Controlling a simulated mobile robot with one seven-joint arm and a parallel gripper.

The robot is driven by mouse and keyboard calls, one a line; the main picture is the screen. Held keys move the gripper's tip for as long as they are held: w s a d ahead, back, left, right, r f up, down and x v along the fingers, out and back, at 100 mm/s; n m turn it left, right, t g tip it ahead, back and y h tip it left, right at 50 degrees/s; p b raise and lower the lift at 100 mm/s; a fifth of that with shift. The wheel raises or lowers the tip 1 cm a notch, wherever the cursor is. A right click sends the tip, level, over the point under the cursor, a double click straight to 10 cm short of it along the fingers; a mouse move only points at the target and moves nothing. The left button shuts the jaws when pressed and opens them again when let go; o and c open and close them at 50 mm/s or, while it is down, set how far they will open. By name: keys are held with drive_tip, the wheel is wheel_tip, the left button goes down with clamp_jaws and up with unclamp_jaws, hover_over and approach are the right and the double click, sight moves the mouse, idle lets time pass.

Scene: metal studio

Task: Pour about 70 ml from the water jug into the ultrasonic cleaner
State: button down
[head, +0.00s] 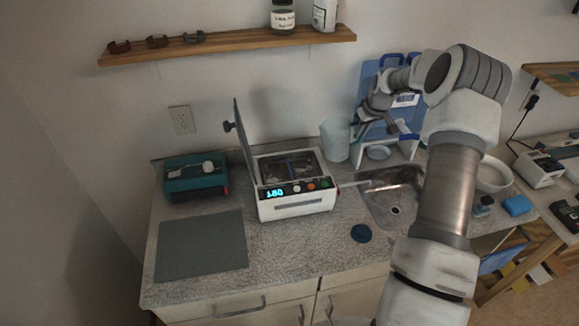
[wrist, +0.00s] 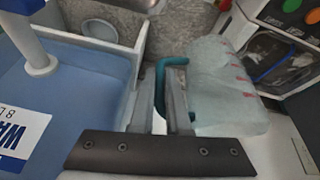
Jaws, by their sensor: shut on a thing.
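The water jug (head: 335,138), pale and translucent, is behind and right of the ultrasonic cleaner in the head view. It looks about upright; I cannot tell whether its base touches the counter, and its water level is not visible. In the wrist view the jug (wrist: 228,90) has red marks and a teal handle (wrist: 161,75). My gripper (wrist: 160,105) is shut on that handle; in the head view my gripper (head: 362,124) is small and partly hidden. The ultrasonic cleaner (head: 296,206) is white with its lid (head: 243,140) raised, its tank open and a lit display reading 180.
The sink (head: 396,208) is right of the cleaner. A dark blue disc (head: 361,233), a grey mat (head: 200,245) and a teal box (head: 195,180) lie on the counter. A shelf (head: 230,42) hangs above.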

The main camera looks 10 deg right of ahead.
drive_tip(key=shift+d+f+y, duration=0.3)
drive_tip(key=shift+f+y, duration=0.3)
drive_tip(key=shift+f, duration=0.1)
drive_tip(key=shift+w, duration=0.1)
